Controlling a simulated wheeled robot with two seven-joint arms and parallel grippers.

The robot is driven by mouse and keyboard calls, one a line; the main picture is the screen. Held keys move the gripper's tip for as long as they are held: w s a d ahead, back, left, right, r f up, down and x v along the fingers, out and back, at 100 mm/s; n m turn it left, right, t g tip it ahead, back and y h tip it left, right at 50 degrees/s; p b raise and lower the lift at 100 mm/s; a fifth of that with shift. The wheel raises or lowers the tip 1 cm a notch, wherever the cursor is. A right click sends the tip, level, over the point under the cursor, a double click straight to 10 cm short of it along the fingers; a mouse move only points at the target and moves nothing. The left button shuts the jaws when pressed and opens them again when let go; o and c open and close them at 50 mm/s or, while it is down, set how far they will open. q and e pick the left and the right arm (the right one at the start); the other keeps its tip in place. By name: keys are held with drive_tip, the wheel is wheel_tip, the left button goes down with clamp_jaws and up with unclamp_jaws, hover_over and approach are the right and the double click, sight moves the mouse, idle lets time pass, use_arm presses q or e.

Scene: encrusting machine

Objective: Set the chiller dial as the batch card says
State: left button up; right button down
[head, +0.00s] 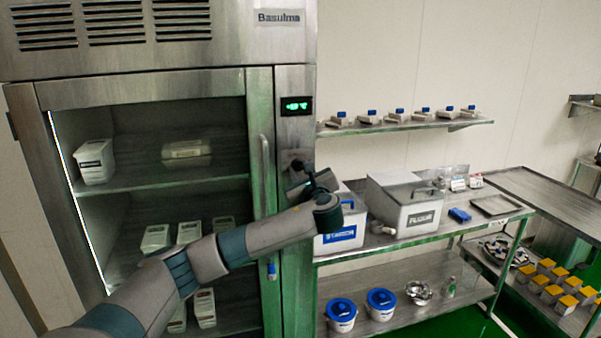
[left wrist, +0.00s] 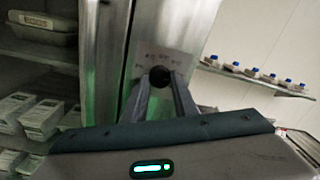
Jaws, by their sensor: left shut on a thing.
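The chiller (head: 180,64) is a tall steel cabinet with a glass door. A green-lit display (head: 297,105) is on its right panel, its digits too small to read surely. Below it is the dial, a black round knob (left wrist: 160,74) with small markings around it on the panel in the left wrist view. My left gripper (head: 299,170) is at the dial; in the left wrist view its two fingers (left wrist: 160,86) converge and are shut on the knob. The gripper hides most of the dial in the head view. My right gripper is not in view.
A vertical door handle (head: 266,175) stands just left of the dial. Labelled bins (head: 405,205) stand on a steel table to the right, with small cards (head: 458,184) at its back, unreadable here. A wall shelf (head: 405,127) holds several blue-capped containers.

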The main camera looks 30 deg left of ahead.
use_arm(q)
drive_tip(key=shift+f+n+b, duration=0.3)
drive_tip(key=shift+n+b, duration=0.7)
drive_tip(key=shift+b, duration=0.2)
drive_tip(key=n+b, duration=1.1)
drive_tip(key=shift+w+d+y, duration=0.15)
drive_tip(key=shift+y, duration=0.15)
drive_tip(key=n+b, duration=0.3)
drive_tip(key=shift+n, duration=0.4)
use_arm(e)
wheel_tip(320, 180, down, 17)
use_arm(q)
drive_tip(key=shift+n+b, duration=0.8)
drive_tip(key=shift+n, duration=0.2)
drive_tip(key=n+b, duration=0.1)
drive_tip(key=n, duration=0.1)
drive_tip(key=n+b, duration=0.2)
drive_tip(key=n, duration=0.1)
drive_tip(key=shift+r+g, duration=0.2)
drive_tip(key=shift+g, duration=0.1)
drive_tip(key=shift+n, duration=0.3)
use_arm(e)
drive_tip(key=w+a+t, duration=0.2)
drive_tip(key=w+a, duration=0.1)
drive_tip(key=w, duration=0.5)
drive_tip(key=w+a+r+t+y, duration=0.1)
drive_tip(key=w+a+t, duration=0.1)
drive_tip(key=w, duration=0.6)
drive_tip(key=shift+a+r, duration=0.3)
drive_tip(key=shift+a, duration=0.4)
